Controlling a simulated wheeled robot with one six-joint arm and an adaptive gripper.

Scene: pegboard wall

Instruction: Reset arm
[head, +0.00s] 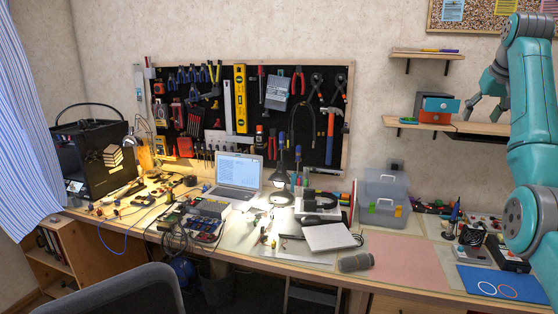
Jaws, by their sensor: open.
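My teal arm rises along the right edge of the head view. My gripper (472,108) is at the upper right, in front of the wall shelves, with its fingers pointing down and left. The fingers are apart and nothing shows between them. It appears beside the small box with teal and orange-red faces on the lower shelf; I cannot tell the depth between them. Part of the arm is cut off by the right edge of the picture.
A cluttered workbench (405,262) runs below, with a laptop (238,172), lamp (283,185) and toolbox (385,210). The pegboard (300,90) holds many tools. Shelves (425,55) are near my gripper. A chair (130,292) stands in front. A pink mat (408,265) is mostly clear.

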